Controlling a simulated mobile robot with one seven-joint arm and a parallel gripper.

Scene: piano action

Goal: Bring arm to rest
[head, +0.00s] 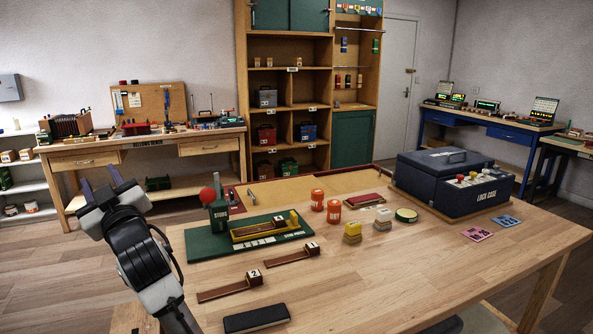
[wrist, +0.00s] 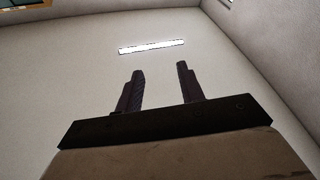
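My arm rises at the lower left of the head view, over the left end of the wooden table. My gripper (head: 98,183) is raised, with its fingers pointing up and away from the table. In the wrist view my gripper (wrist: 158,88) shows two dark fingers spread apart with nothing between them. Behind them are only the pale ceiling or wall and a bright light strip (wrist: 151,47). My gripper touches nothing that I can see.
The table (head: 400,280) bears a green base (head: 205,243) with a red-knobbed lever, numbered hammer pieces, orange jars (head: 317,199), small blocks, and a dark lock case (head: 445,180). A black pad (head: 256,318) lies at the front. A workbench (head: 150,144) stands behind my gripper.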

